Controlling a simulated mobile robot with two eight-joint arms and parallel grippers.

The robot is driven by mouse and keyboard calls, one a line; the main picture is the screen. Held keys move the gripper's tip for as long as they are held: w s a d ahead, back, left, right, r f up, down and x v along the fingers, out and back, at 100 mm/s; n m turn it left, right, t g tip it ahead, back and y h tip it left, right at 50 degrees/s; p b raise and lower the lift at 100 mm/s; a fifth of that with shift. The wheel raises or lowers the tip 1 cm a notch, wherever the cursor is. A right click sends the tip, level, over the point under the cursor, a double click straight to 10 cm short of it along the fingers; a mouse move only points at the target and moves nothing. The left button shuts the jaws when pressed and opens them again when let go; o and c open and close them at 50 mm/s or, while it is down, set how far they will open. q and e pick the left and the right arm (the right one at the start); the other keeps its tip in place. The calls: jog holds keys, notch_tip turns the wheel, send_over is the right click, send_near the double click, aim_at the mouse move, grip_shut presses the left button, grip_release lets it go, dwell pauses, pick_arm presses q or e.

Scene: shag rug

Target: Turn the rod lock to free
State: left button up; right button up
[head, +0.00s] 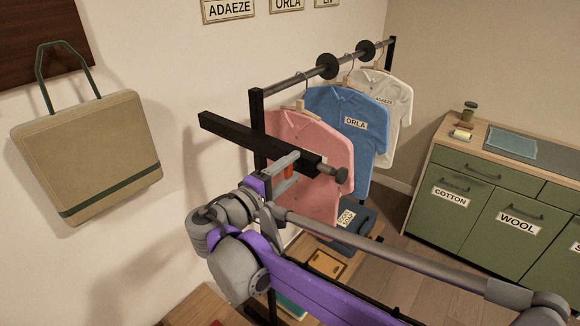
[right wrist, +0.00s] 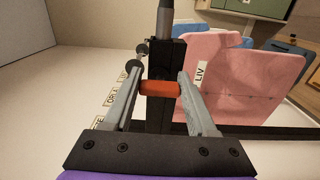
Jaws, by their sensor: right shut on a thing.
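The rod lock is an orange-red lever (head: 290,172) on a black bar (head: 232,130) at the front of the clothes rail. In the right wrist view the lever (right wrist: 158,88) lies crosswise in front of the dark bar (right wrist: 160,115). My right gripper (head: 285,171) is shut on the lever, with one grey finger at each end of it. It also shows in the right wrist view (right wrist: 160,86). The fingers partly hide the lever in the head view. My left gripper is not in view.
A pink shirt (head: 318,140) hangs just behind the bar, with a blue shirt (head: 345,110) and a white shirt (head: 394,90) farther along the rail. A dark knob (head: 341,175) ends the rod. A beige bag (head: 85,155) hangs on the left wall; green cabinets (head: 470,225) stand right.

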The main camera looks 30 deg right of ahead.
dwell(0.5)
jog(key=o, duration=1.4)
jog(key=shift+c, duration=0.2)
jog(key=shift+a, duration=0.1)
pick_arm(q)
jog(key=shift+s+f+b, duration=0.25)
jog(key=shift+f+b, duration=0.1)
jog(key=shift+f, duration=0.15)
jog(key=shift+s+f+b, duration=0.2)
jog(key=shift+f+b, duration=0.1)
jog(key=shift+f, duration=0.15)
pick_arm(e)
jog(key=v, duration=1)
jog(key=shift+s+a, duration=0.15)
jog(key=shift+a, duration=0.1)
